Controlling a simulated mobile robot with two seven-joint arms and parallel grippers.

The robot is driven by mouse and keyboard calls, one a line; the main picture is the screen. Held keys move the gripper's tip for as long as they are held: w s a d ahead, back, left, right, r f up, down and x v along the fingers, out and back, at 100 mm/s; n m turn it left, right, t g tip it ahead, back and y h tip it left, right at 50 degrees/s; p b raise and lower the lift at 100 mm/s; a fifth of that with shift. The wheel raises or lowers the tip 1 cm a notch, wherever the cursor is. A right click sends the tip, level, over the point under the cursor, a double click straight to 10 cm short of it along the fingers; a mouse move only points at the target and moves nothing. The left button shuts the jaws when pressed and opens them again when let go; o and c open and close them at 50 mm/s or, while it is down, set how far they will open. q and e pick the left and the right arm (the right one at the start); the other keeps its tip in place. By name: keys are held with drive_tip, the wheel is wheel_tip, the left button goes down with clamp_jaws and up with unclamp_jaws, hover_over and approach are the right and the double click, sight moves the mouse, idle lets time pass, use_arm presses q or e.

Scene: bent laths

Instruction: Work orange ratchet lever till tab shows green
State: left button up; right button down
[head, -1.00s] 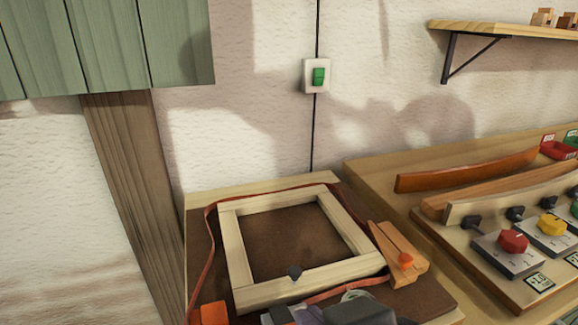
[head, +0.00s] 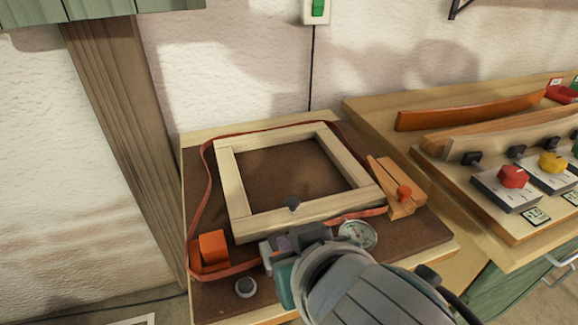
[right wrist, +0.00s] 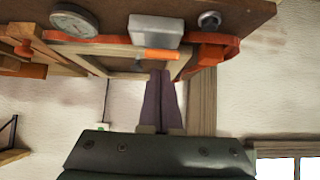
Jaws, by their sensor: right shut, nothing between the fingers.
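A red-orange strap (head: 207,190) runs around a square wooden frame (head: 235,195) on a brown board. In the right wrist view a silver ratchet block (right wrist: 155,29) sits on the strap, with the orange lever (right wrist: 162,54) along its edge. My right gripper (right wrist: 160,73) is shut and empty, its purple fingertips close by the lever; I cannot tell whether they touch. In the head view my right gripper (head: 285,244) is at the near side of the frame, and its wrist hides most of the ratchet and the lever. I cannot make out a green tab. My left gripper is not in view.
A dial gauge (head: 358,234) lies right of the gripper, a grey round knob (head: 245,287) and an orange block (head: 213,247) left. A wooden clamp (head: 395,185) with an orange knob stands at the frame's right corner. A knob panel (head: 510,205) is further right.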

drive_tip(key=shift+s+f, duration=0.15)
drive_tip(key=shift+f, duration=0.15)
